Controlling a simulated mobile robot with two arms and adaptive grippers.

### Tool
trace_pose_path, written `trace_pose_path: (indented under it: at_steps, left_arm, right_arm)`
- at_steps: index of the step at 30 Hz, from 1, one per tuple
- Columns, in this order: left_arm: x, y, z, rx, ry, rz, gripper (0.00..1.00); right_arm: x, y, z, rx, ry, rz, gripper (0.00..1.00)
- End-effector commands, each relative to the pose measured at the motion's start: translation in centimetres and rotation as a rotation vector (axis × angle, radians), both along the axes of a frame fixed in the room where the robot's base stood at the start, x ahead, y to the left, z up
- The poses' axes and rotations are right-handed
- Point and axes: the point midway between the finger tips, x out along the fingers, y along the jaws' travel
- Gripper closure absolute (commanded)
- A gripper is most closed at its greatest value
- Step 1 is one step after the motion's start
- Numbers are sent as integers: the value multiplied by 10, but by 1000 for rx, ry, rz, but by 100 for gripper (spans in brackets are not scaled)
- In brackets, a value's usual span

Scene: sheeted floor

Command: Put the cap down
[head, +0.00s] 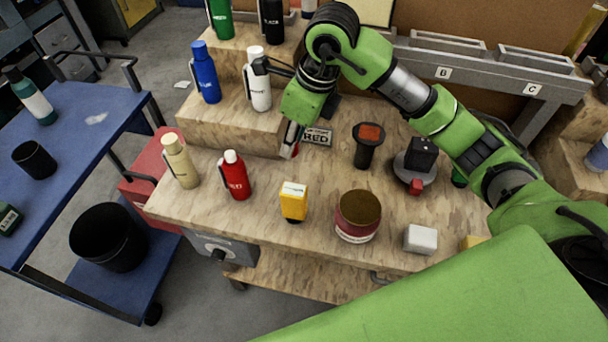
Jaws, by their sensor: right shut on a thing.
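My right arm reaches in from the right over the wooden bench. My right gripper (290,146) points down near the front of the raised step, mostly hidden by its green wrist. A red bottle (236,177) with a white top stands upright at the front left, apart from the gripper. My left gripper is not in view.
A cream bottle (181,163), yellow box (293,202), open tin (357,217), white block (420,239) and dark cup-like object (367,146) stand on the bench. White (259,89) and blue (206,76) bottles stand on the step. A blue cart (90,125) is left.

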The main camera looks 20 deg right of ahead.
Motion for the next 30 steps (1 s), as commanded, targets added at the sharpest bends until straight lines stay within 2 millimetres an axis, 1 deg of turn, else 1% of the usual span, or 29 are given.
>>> trace_pose_path:
  at_steps: [3, 6, 9, 14, 19, 22, 30]
  left_arm:
    - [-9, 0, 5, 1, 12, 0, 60]
    - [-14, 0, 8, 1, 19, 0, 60]
    - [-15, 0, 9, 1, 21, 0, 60]
    - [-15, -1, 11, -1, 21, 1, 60]
    - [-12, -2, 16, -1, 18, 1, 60]
    - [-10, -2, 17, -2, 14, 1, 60]
    - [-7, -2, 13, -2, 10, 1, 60]
  right_arm:
    - [-2, -1, -24, -1, 7, 2, 87]
    - [-1, -1, -41, 0, 7, 3, 87]
    - [-1, -1, -53, 0, 3, 3, 87]
    - [-1, 0, -65, 0, 3, 4, 87]
    - [-1, 0, -89, 0, 5, 3, 87]
    - [-1, 0, -96, 1, 2, 4, 87]
    - [0, 0, -98, -1, 1, 3, 87]
